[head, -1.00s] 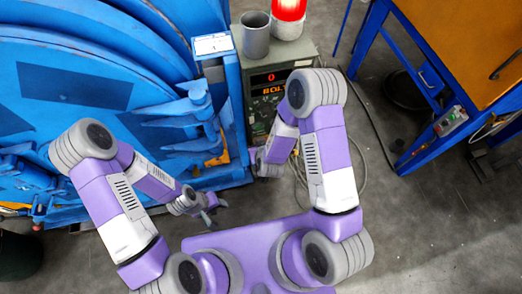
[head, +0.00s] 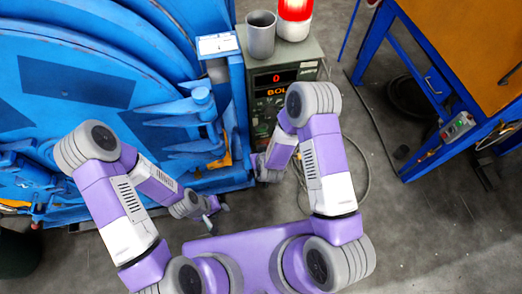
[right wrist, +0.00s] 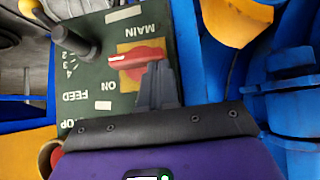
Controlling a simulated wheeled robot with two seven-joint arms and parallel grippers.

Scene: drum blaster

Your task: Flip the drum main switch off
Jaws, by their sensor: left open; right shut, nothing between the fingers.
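The main switch (right wrist: 138,58) is a red handle on a yellow plate, on a dark green panel (right wrist: 100,80) marked MAIN and ON, seen upside down in the right wrist view. My right gripper (right wrist: 158,82) is shut and empty. Its fingers are at the red handle's right part and overlap it in the picture; I cannot tell whether they touch. In the head view, my right gripper (head: 262,168) is low in front of the control cabinet (head: 283,65), and the switch is hidden. My left gripper (head: 217,212) is open and empty, below the blue drum machine (head: 75,85).
A black lever (right wrist: 80,45) stands out from the panel beside the switch. A grey cup (head: 261,35) and a red lamp (head: 295,12) stand on the cabinet. Cables lie on the floor near the cabinet.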

